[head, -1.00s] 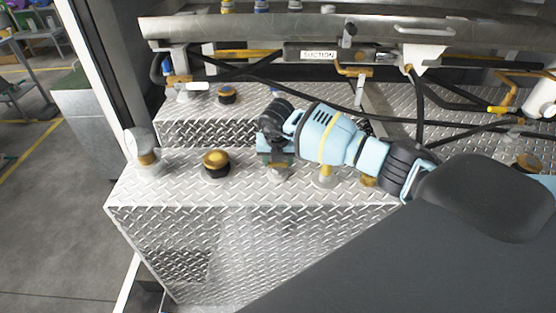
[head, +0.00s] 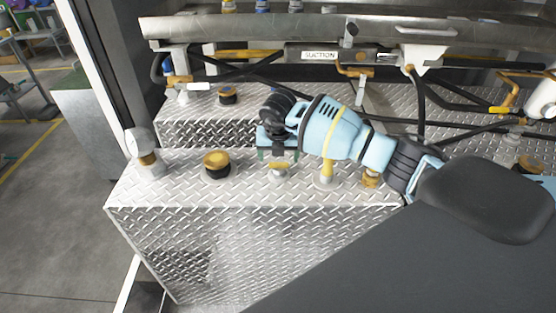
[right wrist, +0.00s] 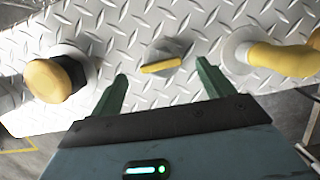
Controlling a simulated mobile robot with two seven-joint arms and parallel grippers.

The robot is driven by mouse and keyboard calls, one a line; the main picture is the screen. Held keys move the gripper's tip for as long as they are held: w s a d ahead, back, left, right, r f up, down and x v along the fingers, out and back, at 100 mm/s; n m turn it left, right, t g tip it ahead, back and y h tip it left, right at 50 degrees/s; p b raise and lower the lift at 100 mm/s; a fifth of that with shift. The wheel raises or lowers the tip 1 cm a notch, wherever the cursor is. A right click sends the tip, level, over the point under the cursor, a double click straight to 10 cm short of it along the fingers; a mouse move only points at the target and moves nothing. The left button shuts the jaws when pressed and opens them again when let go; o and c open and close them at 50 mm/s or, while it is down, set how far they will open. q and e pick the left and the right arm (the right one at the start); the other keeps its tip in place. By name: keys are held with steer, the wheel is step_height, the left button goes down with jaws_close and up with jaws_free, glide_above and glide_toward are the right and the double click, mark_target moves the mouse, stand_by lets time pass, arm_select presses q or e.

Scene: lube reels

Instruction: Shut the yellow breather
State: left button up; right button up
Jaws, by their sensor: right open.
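The yellow breather appears to be the small round grey fitting with a yellow bar handle (head: 279,168) on top of the diamond-plate box. In the right wrist view its yellow bar (right wrist: 161,66) lies nearly crosswise, tilted slightly up to the right. My right gripper (head: 278,154) is open and empty just above and behind it in the head view. In the right wrist view the green fingertips (right wrist: 162,72) lie either side of the fitting, with gaps and no visible contact. My left gripper is not in view.
A yellow-capped black filler (head: 216,164) and a clear-domed fitting (head: 146,158) stand left of it. A yellow pipe (head: 327,170) stands close on the right. Black hoses and a metal rail (head: 240,34) run behind. The front of the diamond-plate top (head: 230,192) is clear.

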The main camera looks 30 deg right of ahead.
steer(key=shift+v, duration=2.45)
